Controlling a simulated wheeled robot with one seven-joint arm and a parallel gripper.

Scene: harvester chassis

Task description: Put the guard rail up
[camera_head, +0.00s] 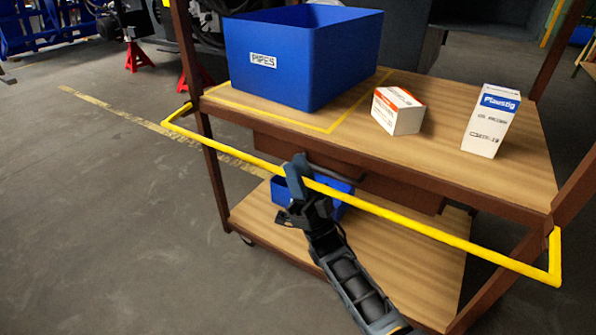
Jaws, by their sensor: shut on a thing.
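The guard rail (420,227) is a long yellow bar with bent ends. It runs across the front of the wooden cart (330,137), a little out from the upper shelf's edge. Its left end meets the cart's left post and its right end the right front post. The bar slopes down to the right in the picture and passes in front of the drawer under the shelf. My gripper (297,172) is at the bar's middle-left part and is shut on it. The fingers hide a short piece of the bar.
A blue bin labelled PIPES (300,55) and two white boxes, one small (397,111) and one tall (490,120), stand on the upper shelf. A smaller blue bin (282,190) is on the lower shelf behind my gripper.

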